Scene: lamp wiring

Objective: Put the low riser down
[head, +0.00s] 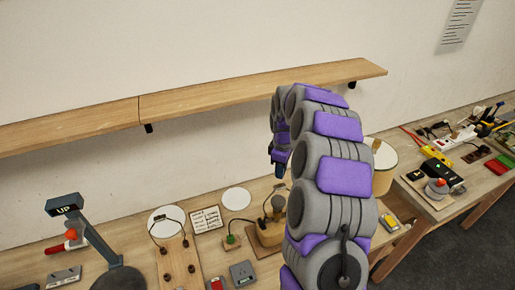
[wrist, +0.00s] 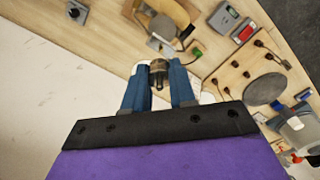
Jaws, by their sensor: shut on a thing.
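My gripper (wrist: 158,82) has its two blue fingers closed on a small, short grey-brown cylinder, which I take to be the low riser (wrist: 158,67). A dark prong shows on it between the fingers. In the head view my gripper (head: 280,168) points down above the bench, in front of the wall. The held piece cannot be made out there.
The wooden bench (head: 110,222) holds a board with a round disc (head: 167,220), a lettered card (head: 206,220), a wooden block with fittings (head: 268,234) and a wooden drum with a white top (head: 381,178). A wall shelf (head: 220,93) runs behind my arm.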

